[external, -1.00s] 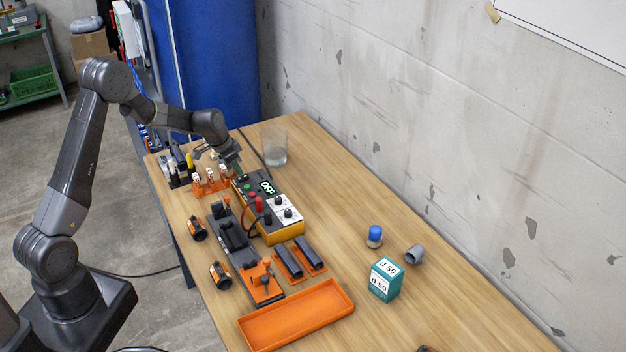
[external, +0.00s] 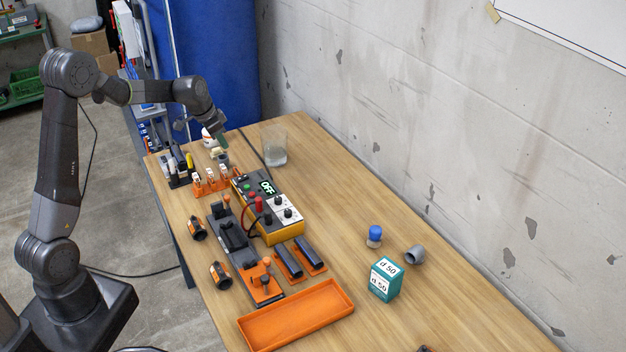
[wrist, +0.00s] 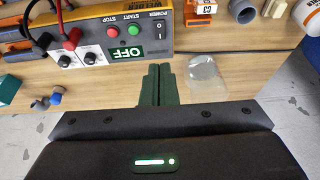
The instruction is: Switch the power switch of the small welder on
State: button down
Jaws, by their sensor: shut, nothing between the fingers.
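The small welder (external: 287,233) is a yellow and black box on the wooden bench. Its green display reads OFF in both views. In the wrist view, the welder (wrist: 182,14) fills the upper left, its panel upside down. The power switch (wrist: 158,30), marked O and I, sits at the panel's right end, beside the green START and red STOP buttons. My gripper (wrist: 158,70) is shut, with its dark green fingers together and empty. It is apart from the welder, off the display side. In the external view, my gripper (external: 222,143) is above the bench's far end.
Orange holders (external: 210,185) with fittings stand left of the welder. A clamp rail (external: 237,250), an orange tray (external: 297,316) and a teal box (external: 385,281) lie nearer. The right side of the bench is mostly clear.

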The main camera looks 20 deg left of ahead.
aim_at(246, 176)
jog(key=shift+w+d+r+b, duration=0.2)
jog(key=shift+w+d+b, duration=0.3)
jog(key=shift+b, duration=0.2)
jog(key=p+x, duration=0.2)
jog(key=x, duration=1.1)
jog(key=shift+s+a, duration=0.2)
jog(key=shift+f, duration=0.65)
jog(key=shift+d+p, duration=0.1)
jog(key=shift+p, duration=0.2)
